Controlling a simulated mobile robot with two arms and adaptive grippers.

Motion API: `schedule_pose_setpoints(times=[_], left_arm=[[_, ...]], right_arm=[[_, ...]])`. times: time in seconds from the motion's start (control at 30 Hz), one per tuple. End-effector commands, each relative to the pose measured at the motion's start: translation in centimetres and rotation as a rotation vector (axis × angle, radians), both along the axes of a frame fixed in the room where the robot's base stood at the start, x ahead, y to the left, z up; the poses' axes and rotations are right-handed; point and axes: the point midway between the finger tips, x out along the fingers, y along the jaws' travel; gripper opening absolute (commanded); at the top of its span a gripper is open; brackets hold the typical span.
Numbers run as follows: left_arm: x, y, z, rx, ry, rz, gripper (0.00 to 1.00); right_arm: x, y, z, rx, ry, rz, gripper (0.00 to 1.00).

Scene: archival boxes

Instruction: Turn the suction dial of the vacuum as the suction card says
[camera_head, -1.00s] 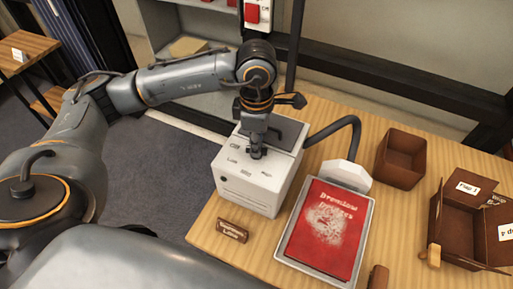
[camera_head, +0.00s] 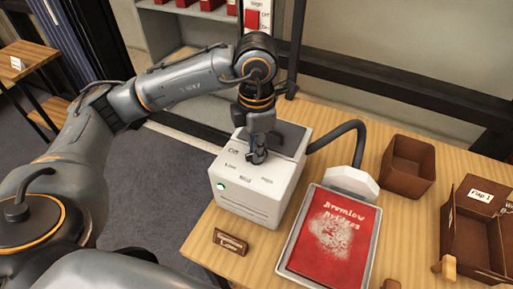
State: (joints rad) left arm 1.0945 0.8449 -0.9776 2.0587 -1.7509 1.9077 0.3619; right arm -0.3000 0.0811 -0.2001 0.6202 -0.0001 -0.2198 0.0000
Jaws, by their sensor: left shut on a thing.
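The vacuum (camera_head: 245,203) is a white box on the wooden table, with a dark top panel at the back and a hose on its right. Its sloped face has labels around the dial, "Off" among them; the others are small. My left gripper (camera_head: 257,157) reaches down onto this face, shut on the suction dial, which it mostly hides. I cannot tell where the dial points. My right gripper is not in view.
The grey hose (camera_head: 340,130) ends in a white nozzle (camera_head: 350,182) at a tray (camera_head: 288,262) holding a red book (camera_head: 330,238). A brown open box (camera_head: 408,167) and a brown box with labelled flaps (camera_head: 470,243) stand to the right. Shelves are behind.

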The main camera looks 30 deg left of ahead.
Motion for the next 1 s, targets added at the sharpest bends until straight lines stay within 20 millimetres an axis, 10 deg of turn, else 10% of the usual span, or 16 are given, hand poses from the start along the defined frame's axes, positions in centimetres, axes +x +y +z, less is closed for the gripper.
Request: schedule_pose_setpoints(times=[0.3, 0.33, 0.43, 0.77, 1.0], left_arm=[[0.1, 0.0, 0.1, -0.001, -0.002, 0.001, 0.00], [0.1, 0.0, 0.1, -0.001, -0.002, 0.001, 0.19], [0.1, 0.0, 0.1, -0.001, -0.002, 0.001, 0.36], [0.0, 0.0, 0.3, 0.000, -0.001, 0.000, 0.36], [0.2, 0.0, 3.8, -0.002, -0.006, 0.000, 0.36]], right_arm=[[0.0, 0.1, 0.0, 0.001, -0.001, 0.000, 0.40], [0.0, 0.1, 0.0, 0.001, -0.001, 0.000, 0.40], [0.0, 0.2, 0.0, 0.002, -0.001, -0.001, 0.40], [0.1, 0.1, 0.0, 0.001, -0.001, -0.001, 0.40], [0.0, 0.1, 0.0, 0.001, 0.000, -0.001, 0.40]])
